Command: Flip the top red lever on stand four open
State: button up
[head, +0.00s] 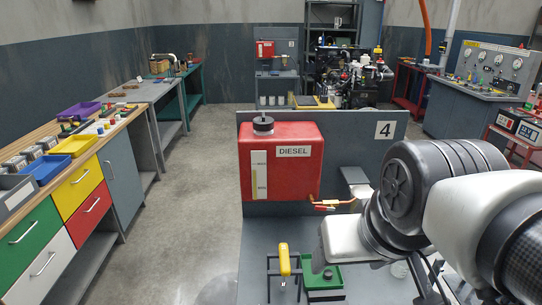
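Stand four, marked by a "4" plate (385,130), has a grey back panel and base in the middle of the head view. A red diesel tank (285,158) with a black cap is mounted at its left. A small red lever (325,207) on a brass fitting (345,202) shows low to the right of the tank. It lies roughly level; its valve body is partly hidden by my arm. My arm reaches in from the right, with a white link close below and right of the lever. My gripper's fingers do not show.
A yellow handle (284,260) and a green tray (322,278) are on the stand's base. A workbench with coloured drawers (75,188) runs along the left. Open floor (195,195) lies between. Another stand (278,75) and an engine (350,78) are behind.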

aim_at(321, 208)
jog(key=j, duration=0.65)
jog(key=i+j, duration=0.1)
jog(key=j, duration=0.55)
jog(key=l, duration=0.25)
jog(key=u, duration=0.05)
